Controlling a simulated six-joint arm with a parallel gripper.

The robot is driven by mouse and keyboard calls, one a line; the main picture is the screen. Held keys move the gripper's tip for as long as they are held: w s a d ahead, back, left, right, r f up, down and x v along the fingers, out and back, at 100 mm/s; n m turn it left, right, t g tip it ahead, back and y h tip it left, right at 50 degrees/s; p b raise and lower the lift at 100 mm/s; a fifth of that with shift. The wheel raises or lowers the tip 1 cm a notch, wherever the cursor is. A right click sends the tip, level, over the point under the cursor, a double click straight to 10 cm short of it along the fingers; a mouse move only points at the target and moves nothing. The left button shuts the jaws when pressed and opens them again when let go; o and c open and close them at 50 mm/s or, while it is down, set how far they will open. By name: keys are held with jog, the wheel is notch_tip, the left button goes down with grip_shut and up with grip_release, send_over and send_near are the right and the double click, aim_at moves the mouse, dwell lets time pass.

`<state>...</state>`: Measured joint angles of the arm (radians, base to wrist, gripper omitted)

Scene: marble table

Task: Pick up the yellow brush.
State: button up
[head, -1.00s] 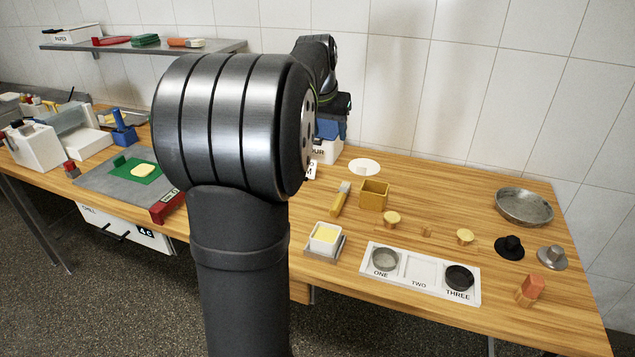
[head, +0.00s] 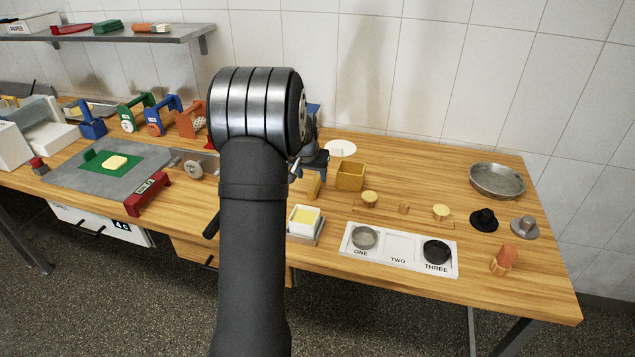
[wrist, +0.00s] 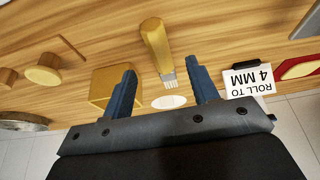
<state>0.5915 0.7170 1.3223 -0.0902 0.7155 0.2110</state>
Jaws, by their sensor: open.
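The yellow brush (head: 314,187) lies on the wooden table just left of the yellow box, partly hidden by my arm in the head view. In the wrist view, the brush (wrist: 156,42) shows its yellow handle and pale bristles, with the bristle end toward my gripper. My gripper (wrist: 160,66) is open and empty. Its two blue fingers stand to either side of the bristle end in the picture, and I cannot tell the height gap. In the head view, my arm hides most of the gripper.
The open yellow box (head: 350,178) stands close to the brush, and also shows beside the left finger (wrist: 100,88). A white disc (head: 341,148) lies behind. A butter dish (head: 305,221) and a labelled tray (head: 398,246) are in front. A "ROLL TO 4 MM" card (wrist: 248,82) is at right.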

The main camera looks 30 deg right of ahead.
aim_at(314, 186)
jog(key=shift+s+x, duration=0.15)
jog(key=shift+x, duration=1.55)
jog(key=shift+s+x, duration=0.15)
jog(key=shift+x, duration=1.55)
jog(key=shift+a+f, duration=0.1)
jog(key=shift+f, duration=0.05)
jog(key=c, duration=1.1)
